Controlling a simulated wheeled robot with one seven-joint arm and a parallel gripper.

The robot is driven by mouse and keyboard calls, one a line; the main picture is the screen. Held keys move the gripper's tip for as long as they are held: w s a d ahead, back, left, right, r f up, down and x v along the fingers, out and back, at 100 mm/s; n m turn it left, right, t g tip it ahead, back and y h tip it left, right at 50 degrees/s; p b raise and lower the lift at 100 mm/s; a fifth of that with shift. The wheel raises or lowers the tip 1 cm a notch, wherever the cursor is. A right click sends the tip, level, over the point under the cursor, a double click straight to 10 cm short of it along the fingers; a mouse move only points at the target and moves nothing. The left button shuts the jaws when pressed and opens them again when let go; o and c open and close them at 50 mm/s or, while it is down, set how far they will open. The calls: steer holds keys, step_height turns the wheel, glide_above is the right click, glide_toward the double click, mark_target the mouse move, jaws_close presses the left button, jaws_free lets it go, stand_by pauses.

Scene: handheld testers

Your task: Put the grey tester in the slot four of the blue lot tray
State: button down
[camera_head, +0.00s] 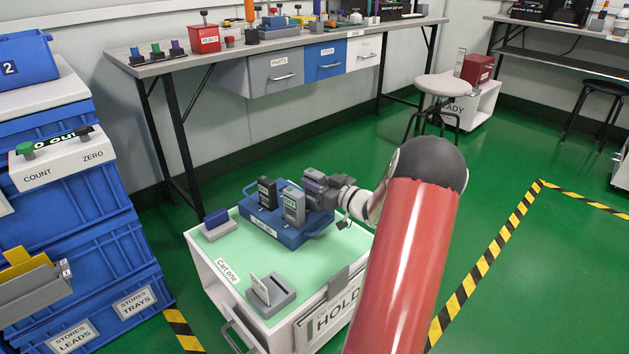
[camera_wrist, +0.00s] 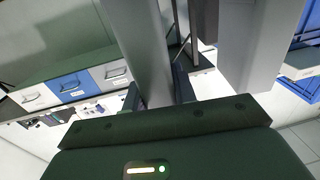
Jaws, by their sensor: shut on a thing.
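The blue lot tray (camera_head: 290,237) lies on the green-topped cart. A black tester (camera_head: 267,193) and a light grey tester (camera_head: 294,206) stand upright in it. My gripper (camera_head: 322,190) is at the tray's right end, reaching in from the right. It is shut on a darker grey tester (camera_head: 313,186), which is partly hidden by its fingers and the light grey tester. In the wrist view the held grey tester (camera_wrist: 145,45) is between the fingers, with the light grey tester (camera_wrist: 258,40) beside it, apart. I cannot tell whether the held tester's foot touches the tray.
On the cart (camera_head: 232,262), a blue block on a white stand (camera_head: 219,222) is at the left and a grey holder with a white card (camera_head: 270,292) is at the front. Blue crates (camera_head: 95,245) are stacked left. A workbench (camera_head: 275,47) with drawers is behind.

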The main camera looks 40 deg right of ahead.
steer(key=shift+f+b, duration=0.45)
steer(key=shift+f, duration=0.3)
steer(key=c, duration=1)
jaws_free()
steer(key=shift+c, duration=0.2)
steer(key=s+d+p, duration=0.1)
steer(key=s, duration=0.6)
steer(key=shift+s+d, duration=0.25)
steer(key=shift+s, duration=0.1)
